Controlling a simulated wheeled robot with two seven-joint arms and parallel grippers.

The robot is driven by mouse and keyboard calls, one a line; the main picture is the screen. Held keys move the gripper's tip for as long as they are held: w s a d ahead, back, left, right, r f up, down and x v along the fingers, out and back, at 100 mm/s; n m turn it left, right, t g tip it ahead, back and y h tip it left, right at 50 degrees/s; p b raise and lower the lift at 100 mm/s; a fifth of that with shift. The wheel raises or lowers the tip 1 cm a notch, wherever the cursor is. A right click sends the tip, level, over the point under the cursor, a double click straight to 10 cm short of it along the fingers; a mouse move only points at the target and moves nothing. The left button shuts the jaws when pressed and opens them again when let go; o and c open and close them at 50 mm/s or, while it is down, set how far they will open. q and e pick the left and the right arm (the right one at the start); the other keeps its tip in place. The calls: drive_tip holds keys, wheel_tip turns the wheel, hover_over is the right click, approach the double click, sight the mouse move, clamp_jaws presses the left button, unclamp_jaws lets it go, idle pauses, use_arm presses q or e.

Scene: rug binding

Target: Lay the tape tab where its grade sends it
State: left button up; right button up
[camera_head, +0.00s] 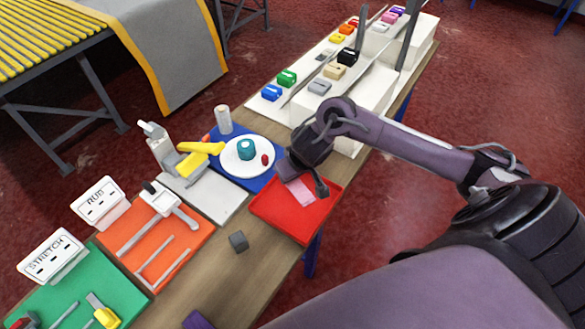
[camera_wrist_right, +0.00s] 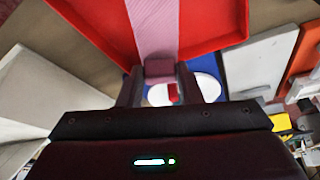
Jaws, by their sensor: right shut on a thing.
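The tape tab (camera_head: 300,192) is a flat pink strip at the red tray (camera_head: 268,205). My right gripper (camera_head: 305,172) is shut on one end of it, above the tray's far side. In the right wrist view the fingers (camera_wrist_right: 158,72) close on the tab's near end, and the pink strip (camera_wrist_right: 155,25) runs out over the red tray (camera_wrist_right: 215,35). I cannot tell whether the tab touches the tray floor. Two white signs stand at the left, RUB (camera_head: 99,203) over an orange mat (camera_head: 150,262) and STRETCH (camera_head: 52,257) over a green mat (camera_head: 85,290). My left gripper is not in view.
A blue mat (camera_head: 262,184) holds a white plate (camera_head: 232,168) with a teal roll (camera_head: 246,149). A machine with a yellow lever (camera_head: 200,148) stands beside it. A dark grey cube (camera_head: 238,241) sits on the wood. Coloured blocks line white stands at the back.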

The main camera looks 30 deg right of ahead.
sight(295, 184)
drive_tip(key=shift+f+b, duration=0.5)
drive_tip(key=shift+f, duration=2.7)
drive_tip(key=shift+f, duration=0.2)
drive_tip(key=o, duration=1)
drive_tip(key=shift+c, duration=0.2)
drive_tip(key=shift+r, duration=0.15)
drive_tip(key=shift+s+r, duration=0.1)
drive_tip(key=shift+r, duration=0.3)
drive_tip(key=p+v, duration=0.2)
drive_tip(key=v, duration=0.9)
drive_tip(key=shift+s+r+p, duration=0.1)
drive_tip(key=shift+s+p, duration=0.05)
drive_tip(key=shift+p, duration=0.15)
